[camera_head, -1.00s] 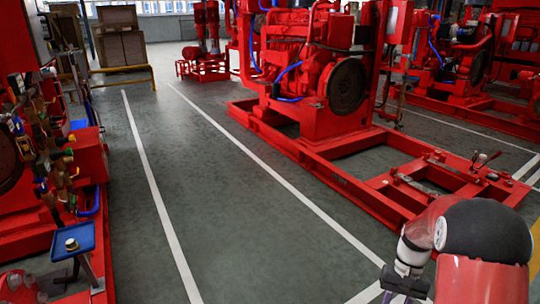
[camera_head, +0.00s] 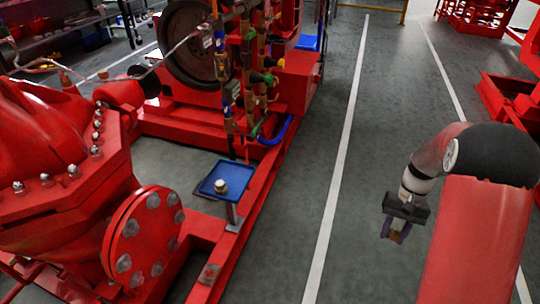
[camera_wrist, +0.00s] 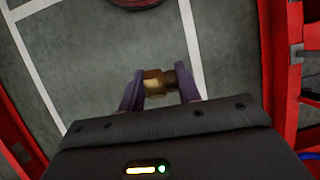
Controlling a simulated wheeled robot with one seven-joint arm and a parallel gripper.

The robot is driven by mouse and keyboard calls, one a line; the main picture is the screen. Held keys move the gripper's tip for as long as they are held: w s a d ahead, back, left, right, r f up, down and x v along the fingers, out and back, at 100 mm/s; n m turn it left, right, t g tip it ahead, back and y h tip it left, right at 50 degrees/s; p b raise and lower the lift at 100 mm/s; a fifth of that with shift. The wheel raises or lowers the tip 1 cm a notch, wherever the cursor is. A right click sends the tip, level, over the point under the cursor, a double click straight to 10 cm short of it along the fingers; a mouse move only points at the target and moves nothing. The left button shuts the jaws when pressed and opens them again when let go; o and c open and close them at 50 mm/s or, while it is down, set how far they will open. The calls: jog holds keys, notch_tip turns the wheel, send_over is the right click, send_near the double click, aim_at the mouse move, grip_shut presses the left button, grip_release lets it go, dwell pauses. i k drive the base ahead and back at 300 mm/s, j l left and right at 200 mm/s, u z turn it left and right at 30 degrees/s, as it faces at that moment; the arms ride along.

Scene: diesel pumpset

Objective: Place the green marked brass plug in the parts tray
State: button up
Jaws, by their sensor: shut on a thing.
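My gripper (camera_head: 396,232) hangs over the open floor at the right of the head view, pointing down. In the wrist view, its two purple fingers (camera_wrist: 160,88) are shut on a brass plug (camera_wrist: 155,83). I cannot make out a green mark on it. The blue parts tray (camera_head: 234,172) stands on a post at the red frame, left of my gripper and well apart from it. A brass-coloured round piece (camera_head: 221,187) sits in the tray.
Vertical brass pipework with coloured handles (camera_head: 247,85) rises just behind the tray. A red pump with a bolted flange (camera_head: 143,240) stands left of it. The red base rail (camera_head: 262,190) edges the floor. Open grey floor with a white line (camera_head: 340,165) lies between tray and gripper.

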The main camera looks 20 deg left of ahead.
aim_at(232, 177)
jog(key=i, duration=1.35)
jog(key=i+j, duration=0.15)
jog(key=i, duration=1.2)
jog(key=i+z, duration=0.1)
jog(key=z, duration=0.3)
jog(key=i+j+z, duration=0.1)
jog(key=z, duration=0.35)
jog(key=i+j+z, duration=0.1)
jog(key=z, duration=0.3)
jog(key=j+z, duration=0.1)
jog(key=z, duration=0.45)
jog(key=j+z, duration=0.1)
jog(key=z, duration=1)
jog(key=k+j+z, duration=0.1)
jog(key=z, duration=0.45)
jog(key=k+z, duration=0.1)
jog(key=z, duration=1)
jog(key=k+z, duration=0.1)
jog(key=z, duration=0.45)
jog(key=l+z, duration=0.1)
jog(key=z, duration=0.45)
jog(key=k+l, duration=0.05)
